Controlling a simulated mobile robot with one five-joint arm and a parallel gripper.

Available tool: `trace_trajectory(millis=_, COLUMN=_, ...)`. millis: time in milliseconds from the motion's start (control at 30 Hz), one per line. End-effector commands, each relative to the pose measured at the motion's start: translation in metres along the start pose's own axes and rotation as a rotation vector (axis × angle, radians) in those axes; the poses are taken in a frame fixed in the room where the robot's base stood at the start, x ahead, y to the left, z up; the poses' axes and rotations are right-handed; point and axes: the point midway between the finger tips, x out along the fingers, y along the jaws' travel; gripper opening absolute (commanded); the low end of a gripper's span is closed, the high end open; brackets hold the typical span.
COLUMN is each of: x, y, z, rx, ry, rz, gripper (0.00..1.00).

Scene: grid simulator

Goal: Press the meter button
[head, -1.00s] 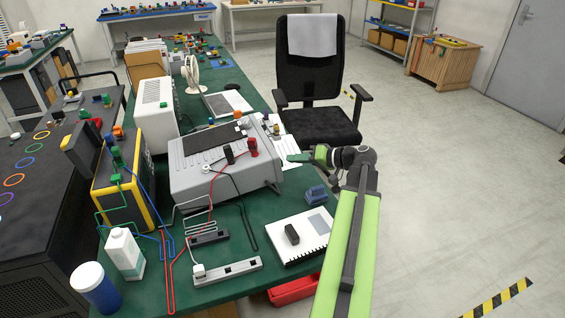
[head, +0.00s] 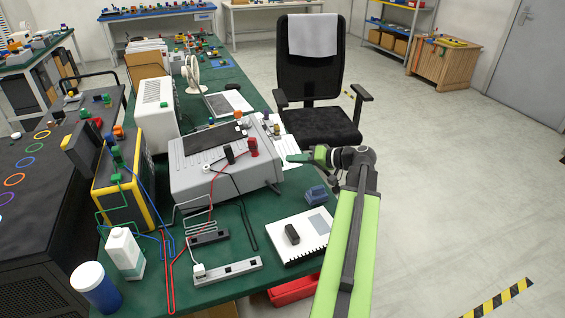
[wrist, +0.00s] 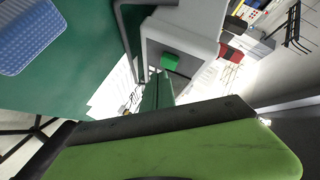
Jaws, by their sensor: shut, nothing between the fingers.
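The meter (head: 190,178) is a wide grey bench instrument with a dark top panel, standing on the green bench top. In the wrist view its grey casing (wrist: 190,40) is close in front of my gripper, with a small green button (wrist: 170,62) on it. The button is hidden in the head view. My gripper (head: 292,158) is shut and empty, beside the right end of the meter and pointing at it. In the wrist view the green fingers (wrist: 155,92) lie just below the button. I cannot tell whether they touch the casing.
A black and a red plug (head: 252,148) with cables sit on the meter. A black office chair (head: 312,90) stands behind my gripper.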

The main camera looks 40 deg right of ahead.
Motion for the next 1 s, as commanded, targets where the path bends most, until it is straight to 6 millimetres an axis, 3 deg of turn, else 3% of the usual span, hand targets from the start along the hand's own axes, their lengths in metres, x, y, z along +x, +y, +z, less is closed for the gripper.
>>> trace_trajectory(millis=1000, x=0.0078, y=-0.0058, z=0.0061, rx=0.0, ry=0.0, rz=0.0, gripper=0.0)
